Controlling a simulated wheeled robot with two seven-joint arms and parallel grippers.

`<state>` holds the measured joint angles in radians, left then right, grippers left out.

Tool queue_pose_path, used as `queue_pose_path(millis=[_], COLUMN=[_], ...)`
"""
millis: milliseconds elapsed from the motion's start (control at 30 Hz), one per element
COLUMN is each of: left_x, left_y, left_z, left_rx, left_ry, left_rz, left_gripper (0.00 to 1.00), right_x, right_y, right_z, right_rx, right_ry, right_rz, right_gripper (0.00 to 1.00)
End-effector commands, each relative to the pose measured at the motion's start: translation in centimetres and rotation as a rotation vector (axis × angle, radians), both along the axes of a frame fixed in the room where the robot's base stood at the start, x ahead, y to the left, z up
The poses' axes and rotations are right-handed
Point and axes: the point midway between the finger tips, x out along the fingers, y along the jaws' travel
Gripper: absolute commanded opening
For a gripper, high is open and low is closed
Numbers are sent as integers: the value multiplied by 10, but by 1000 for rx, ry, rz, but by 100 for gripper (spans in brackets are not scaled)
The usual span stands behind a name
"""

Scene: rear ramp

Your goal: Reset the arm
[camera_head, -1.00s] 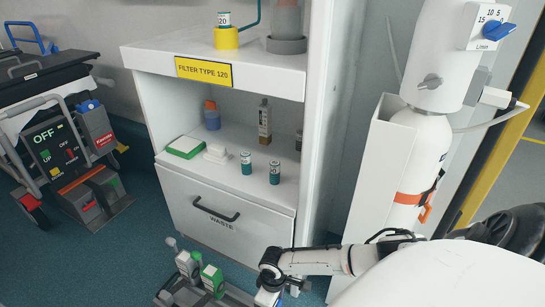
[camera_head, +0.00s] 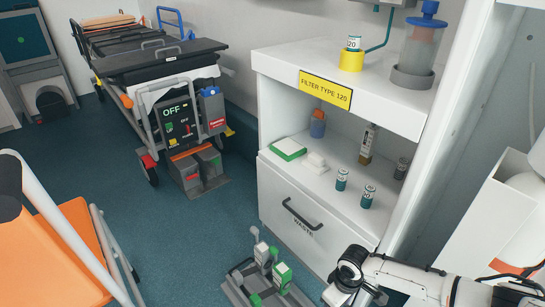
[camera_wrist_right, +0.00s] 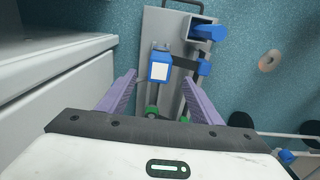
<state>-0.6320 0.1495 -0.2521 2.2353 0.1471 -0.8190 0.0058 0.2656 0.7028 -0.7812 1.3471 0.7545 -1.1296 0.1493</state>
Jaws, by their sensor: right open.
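My right arm comes in from the right in the camera_head view. Its gripper (camera_head: 345,297) is low at the bottom edge, in front of the cabinet's waste drawer (camera_head: 300,218). In the right wrist view its two purple fingers (camera_wrist_right: 158,80) are spread apart with nothing gripped. Beyond them lies a grey floor stand (camera_wrist_right: 155,30) with a blue-and-white block (camera_wrist_right: 160,65) showing between the fingers. The stand also shows in the camera_head view (camera_head: 240,290), left of the gripper. My left gripper is not in view.
The white cabinet (camera_head: 275,130) holds small canisters (camera_head: 341,180), bottles and a green box (camera_head: 288,149). A stretcher (camera_head: 150,65) and a grey control unit (camera_head: 185,130) stand to the left. An orange seat (camera_head: 75,235) is at the near left. Blue floor (camera_head: 185,235) between is clear.

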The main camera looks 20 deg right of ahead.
Motion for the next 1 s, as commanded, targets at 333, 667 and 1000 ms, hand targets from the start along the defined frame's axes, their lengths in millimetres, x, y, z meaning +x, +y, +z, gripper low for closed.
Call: queue_pose_path(millis=[333, 667, 1000], left_x=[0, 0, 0], left_y=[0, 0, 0], left_z=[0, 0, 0], left_rx=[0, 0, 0], left_ry=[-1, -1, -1], left_rz=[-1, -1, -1], left_gripper=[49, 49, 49], right_x=[-32, -80, -115], right_y=[94, 172, 126], right_z=[13, 109, 174], right_rx=[102, 173, 72], right_ry=[-29, -207, -281], right_rz=[122, 115, -65], right_gripper=[59, 59, 59])
